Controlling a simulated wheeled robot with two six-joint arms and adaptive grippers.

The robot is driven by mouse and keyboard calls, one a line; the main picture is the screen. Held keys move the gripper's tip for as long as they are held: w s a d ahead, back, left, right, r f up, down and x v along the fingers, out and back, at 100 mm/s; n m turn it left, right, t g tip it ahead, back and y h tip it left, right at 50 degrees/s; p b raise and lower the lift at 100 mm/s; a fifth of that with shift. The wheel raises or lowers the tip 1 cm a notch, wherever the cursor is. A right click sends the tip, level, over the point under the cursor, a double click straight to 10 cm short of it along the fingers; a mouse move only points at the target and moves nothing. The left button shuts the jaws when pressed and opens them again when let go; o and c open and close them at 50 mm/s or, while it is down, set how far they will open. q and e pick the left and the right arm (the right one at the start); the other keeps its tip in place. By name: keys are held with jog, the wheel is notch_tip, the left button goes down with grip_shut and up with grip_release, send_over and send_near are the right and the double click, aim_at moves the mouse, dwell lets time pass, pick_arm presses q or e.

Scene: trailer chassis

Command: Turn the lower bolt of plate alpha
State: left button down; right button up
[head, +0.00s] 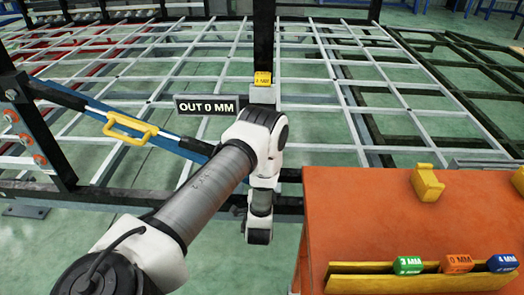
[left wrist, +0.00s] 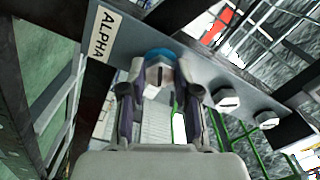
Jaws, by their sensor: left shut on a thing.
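In the left wrist view, plate alpha (left wrist: 202,76) is a grey plate crossing the picture at a slant, with an ALPHA label (left wrist: 104,34) at its upper left end. A bolt (left wrist: 158,74) with a pale hex head and a blue ring behind it sits on the plate. My left gripper (left wrist: 160,92) is shut on this bolt, one finger on each side of the head. Two other pale bolts (left wrist: 228,98) and (left wrist: 266,119) sit farther along the plate to the right. In the head view my left arm hides the plate and the fingers. My right gripper is not in view.
In the head view, a sign (head: 207,105) reads OUT 0 MM. An orange table (head: 360,215) at the right holds a yellow tray (head: 345,268) with green, orange and blue labelled blocks. A blue bar with a yellow handle (head: 130,129) crosses at the left. A metal grid frame spreads behind.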

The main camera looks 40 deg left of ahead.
pick_arm(q)
jog(key=m+p, duration=0.3)
jog(key=m, duration=0.5)
jog(key=m+p, duration=0.3)
jog(key=m, duration=0.6)
jog(key=shift+s+d+f, duration=0.1)
jog(key=shift+f, duration=0.05)
dwell(0.4)
jog(key=c, duration=0.8)
grip_release()
jog(key=shift+c, duration=0.2)
